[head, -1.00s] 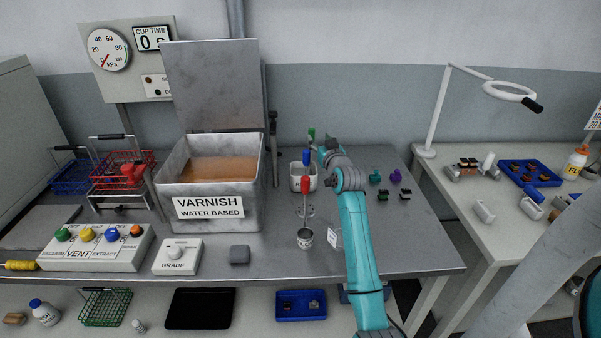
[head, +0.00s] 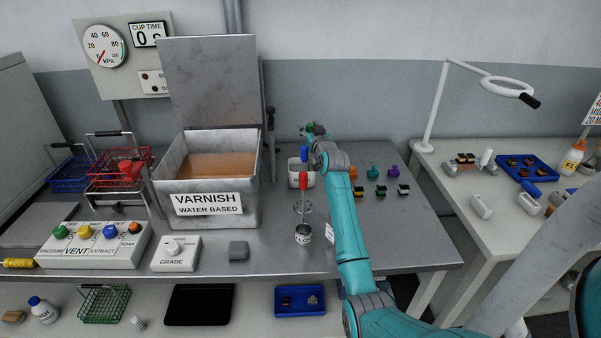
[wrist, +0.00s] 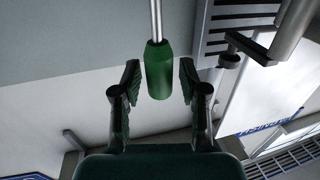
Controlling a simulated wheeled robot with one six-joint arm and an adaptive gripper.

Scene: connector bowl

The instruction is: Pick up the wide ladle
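A green handle (wrist: 158,75) on a thin metal rod shows in the wrist view, between the fingers of my gripper (wrist: 159,82). The fingers are open, with a gap on both sides of the handle. In the head view my gripper (head: 311,130) is at the back of the bench, largely hidden by my arm. A blue-handled ladle (head: 304,153) stands by a white pot (head: 295,173). I cannot tell from the handles which ladle is wide.
The open varnish tank (head: 209,206) stands left of the ladles. Several small coloured connectors (head: 372,172) sit right of my arm. Bare bench (head: 405,245) lies at the right front.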

